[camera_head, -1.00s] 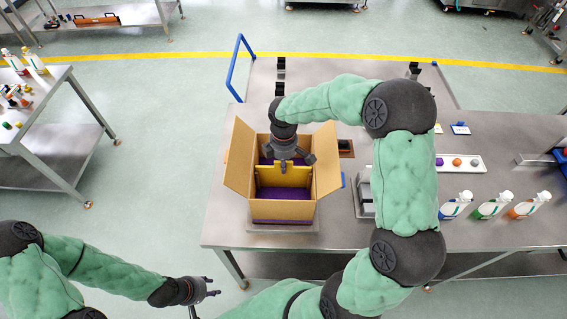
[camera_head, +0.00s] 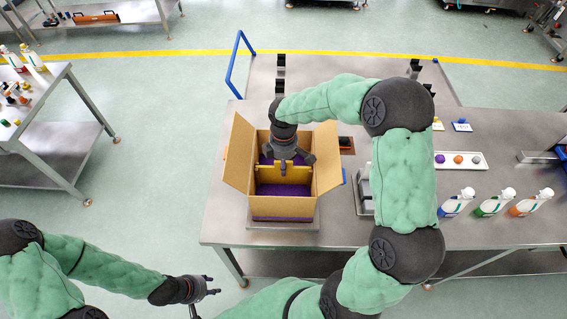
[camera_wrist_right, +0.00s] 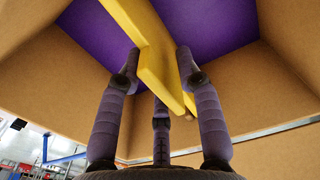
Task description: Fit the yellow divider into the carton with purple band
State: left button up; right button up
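The yellow divider (camera_head: 300,175) stands on edge inside, spanning the carton from left to right. My right gripper (camera_head: 287,162) points down into the carton from above. In the right wrist view its fingers (camera_wrist_right: 159,62) lie around the divider (camera_wrist_right: 152,50), with tips on both sides of it. Whether they press on it is unclear. My left gripper (camera_head: 212,286) hangs empty at lower left with fingers apart, away from the carton.
The carton rests on a low plate (camera_head: 270,238) near the table's front left edge. To its right are a holder (camera_head: 364,190), a white tray (camera_head: 478,160) with balls, and several bottles (camera_head: 494,204). My right arm passes over that side.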

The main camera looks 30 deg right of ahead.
jog(key=shift+r, duration=0.1)
notch_tip(320, 180, up, 12)
jog(key=shift+f, duration=0.1)
dwell(0.6)
dwell(0.4)
